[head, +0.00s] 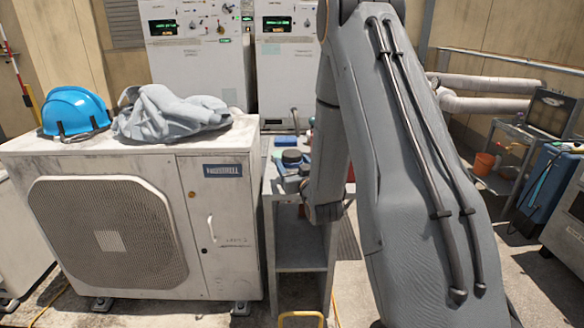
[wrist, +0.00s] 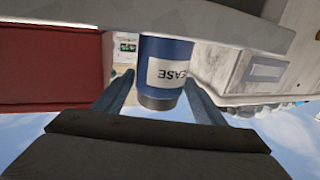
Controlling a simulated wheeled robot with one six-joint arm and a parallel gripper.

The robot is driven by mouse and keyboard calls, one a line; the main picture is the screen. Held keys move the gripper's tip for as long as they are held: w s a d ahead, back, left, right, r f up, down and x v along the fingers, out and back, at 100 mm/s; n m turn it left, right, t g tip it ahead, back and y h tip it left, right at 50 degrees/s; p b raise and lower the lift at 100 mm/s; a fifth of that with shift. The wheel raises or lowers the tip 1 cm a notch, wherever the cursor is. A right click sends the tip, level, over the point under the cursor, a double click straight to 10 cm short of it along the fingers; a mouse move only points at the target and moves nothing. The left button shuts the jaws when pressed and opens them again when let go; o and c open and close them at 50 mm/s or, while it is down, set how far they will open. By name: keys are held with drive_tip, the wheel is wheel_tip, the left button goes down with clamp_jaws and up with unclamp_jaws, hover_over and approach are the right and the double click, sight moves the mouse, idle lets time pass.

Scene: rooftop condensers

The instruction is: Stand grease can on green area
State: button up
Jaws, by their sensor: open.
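The grease can (wrist: 168,72) is blue with a white label and a dark lid; it is upside down in the wrist view, as is the whole scene. My gripper (wrist: 159,82) is open, with one finger on each side of the can. I cannot tell whether either finger touches it. In the head view my arm hides the gripper's fingers, and I cannot single out the can for sure.
A grey stand (head: 300,257) holds several small items, including a dark-lidded container (head: 292,158). A red box-like thing (wrist: 52,85) is close beside the can. A white condenser (head: 120,230) bearing a blue helmet (head: 73,111) and grey cloth (head: 170,112) stands left of the stand.

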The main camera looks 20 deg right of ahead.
drive_tip(key=shift+w+d+f+p, duration=0.15)
drive_tip(key=shift+w+p, duration=0.2)
drive_tip(key=shift+w, duration=0.8)
drive_tip(key=shift+w+d+r+p, duration=0.1)
drive_tip(key=shift+w+p, duration=0.2)
drive_tip(key=shift+w, duration=0.85)
drive_tip(key=c, duration=1.2)
